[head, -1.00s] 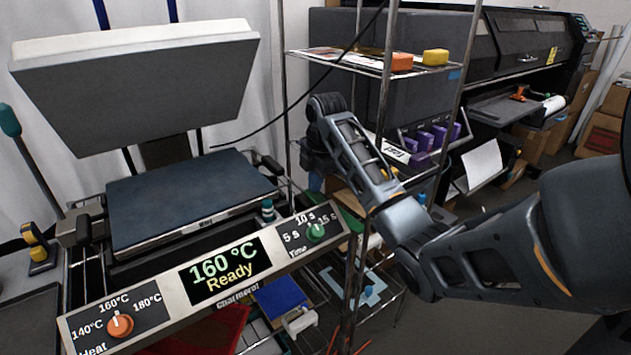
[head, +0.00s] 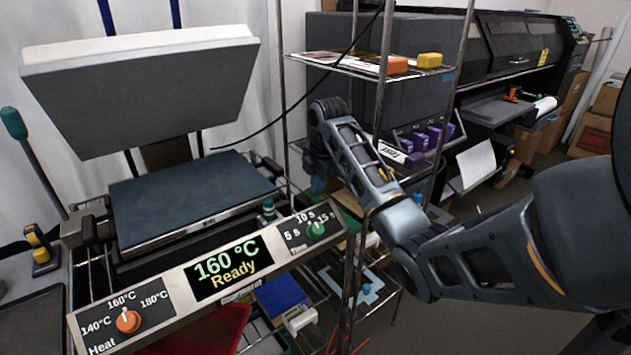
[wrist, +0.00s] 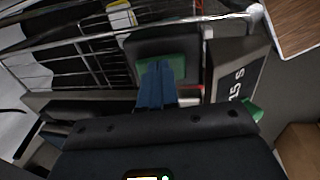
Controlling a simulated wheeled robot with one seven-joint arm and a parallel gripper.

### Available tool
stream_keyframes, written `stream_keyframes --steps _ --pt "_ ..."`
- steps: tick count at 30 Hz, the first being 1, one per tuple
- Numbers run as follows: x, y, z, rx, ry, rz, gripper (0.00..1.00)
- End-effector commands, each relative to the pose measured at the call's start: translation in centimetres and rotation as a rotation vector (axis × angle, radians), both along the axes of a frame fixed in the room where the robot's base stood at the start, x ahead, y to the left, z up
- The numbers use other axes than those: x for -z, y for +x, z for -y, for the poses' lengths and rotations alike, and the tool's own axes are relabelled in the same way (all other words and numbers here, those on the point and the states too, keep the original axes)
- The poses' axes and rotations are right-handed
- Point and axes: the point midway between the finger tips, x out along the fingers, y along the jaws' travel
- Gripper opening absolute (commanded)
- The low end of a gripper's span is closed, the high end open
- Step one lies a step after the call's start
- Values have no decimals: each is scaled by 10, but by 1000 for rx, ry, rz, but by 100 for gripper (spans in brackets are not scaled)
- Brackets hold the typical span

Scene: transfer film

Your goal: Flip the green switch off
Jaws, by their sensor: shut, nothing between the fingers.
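A green switch (wrist: 185,66) shows in the wrist view, set in a dark box beside the press's dial panel. My gripper (wrist: 158,68) has its blue fingers together over the switch's left and middle part; I cannot tell if they touch it. In the head view my gripper (head: 317,186) points down just beyond the panel's right end, and I cannot make out the switch there. The heat press (head: 195,200) stands open, its display reading 160 °C and Ready. A separate green time knob (head: 316,230) sits on its panel and also shows in the wrist view (wrist: 251,110).
An orange heat knob (head: 128,320) is at the panel's left end. A wire rack (head: 383,80) with several small items stands behind and close to my arm. A large printer (head: 510,50) is at the back right. Some bare floor shows at the lower right.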

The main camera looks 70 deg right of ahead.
Motion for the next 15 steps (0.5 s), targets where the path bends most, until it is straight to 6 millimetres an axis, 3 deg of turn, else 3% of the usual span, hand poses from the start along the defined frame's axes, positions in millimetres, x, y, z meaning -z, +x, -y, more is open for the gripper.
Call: stream_keyframes --steps 9,15 --pt "-3 0 1 0 -2 2 0" --pt "-27 -4 -1 0 -6 4 0"
